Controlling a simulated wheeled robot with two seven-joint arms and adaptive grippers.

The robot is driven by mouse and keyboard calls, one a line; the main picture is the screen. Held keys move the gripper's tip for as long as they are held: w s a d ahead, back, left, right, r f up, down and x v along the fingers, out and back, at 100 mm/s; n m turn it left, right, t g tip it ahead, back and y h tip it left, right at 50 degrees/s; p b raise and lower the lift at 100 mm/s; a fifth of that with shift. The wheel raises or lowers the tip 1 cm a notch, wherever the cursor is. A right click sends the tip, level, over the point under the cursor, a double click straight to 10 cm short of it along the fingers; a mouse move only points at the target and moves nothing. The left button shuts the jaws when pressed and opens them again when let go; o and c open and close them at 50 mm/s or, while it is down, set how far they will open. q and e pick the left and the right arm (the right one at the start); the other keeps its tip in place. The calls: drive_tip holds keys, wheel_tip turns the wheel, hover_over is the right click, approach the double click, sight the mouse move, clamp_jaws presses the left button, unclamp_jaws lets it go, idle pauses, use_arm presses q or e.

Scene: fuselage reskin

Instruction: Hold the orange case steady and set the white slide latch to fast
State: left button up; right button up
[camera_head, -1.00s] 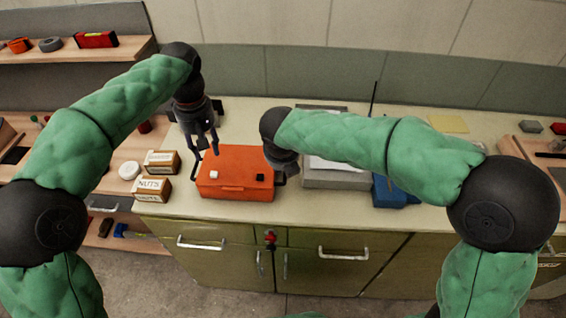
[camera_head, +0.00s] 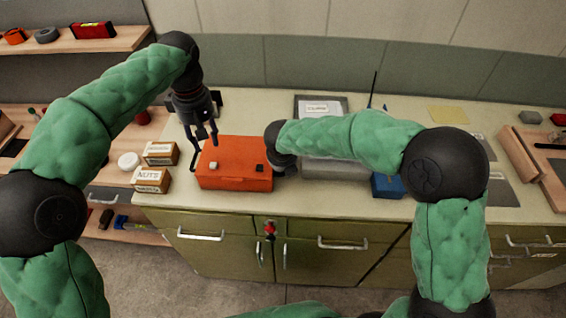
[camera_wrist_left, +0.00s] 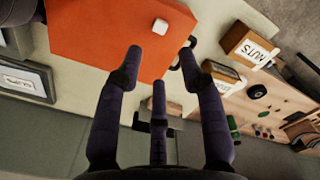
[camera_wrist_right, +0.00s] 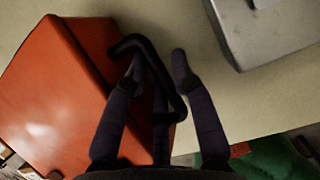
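The orange case (camera_head: 235,179) lies on the counter with its lid shut. The small white slide latch (camera_head: 213,166) is on its upper face, left of a black block (camera_head: 259,167). The latch also shows in the left wrist view (camera_wrist_left: 160,25). My left gripper (camera_head: 205,141) is open and empty above the case's back left part; its spread fingers show in the left wrist view (camera_wrist_left: 162,54). In the right wrist view, the case's black handle (camera_wrist_right: 166,78) runs between the spread fingers of my right gripper (camera_wrist_right: 158,62), with gaps visible. In the head view my wrist hides those fingers.
A narrow strip of counter in front of the case is clear.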

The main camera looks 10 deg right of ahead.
clamp_jaws()
use_arm(q)
drive_tip(key=shift+d, duration=0.1)
clamp_jaws()
drive_tip(key=s+d+m+t+y, duration=0.1)
drive_tip(key=d+m+y, duration=0.3)
drive_tip(key=m, duration=2.4)
drive_tip(key=d, duration=0.3)
drive_tip(key=shift+s+d+f+m, duration=0.2)
drive_tip(key=shift+f+m, duration=0.05)
drive_tip(key=shift+m, duration=0.05)
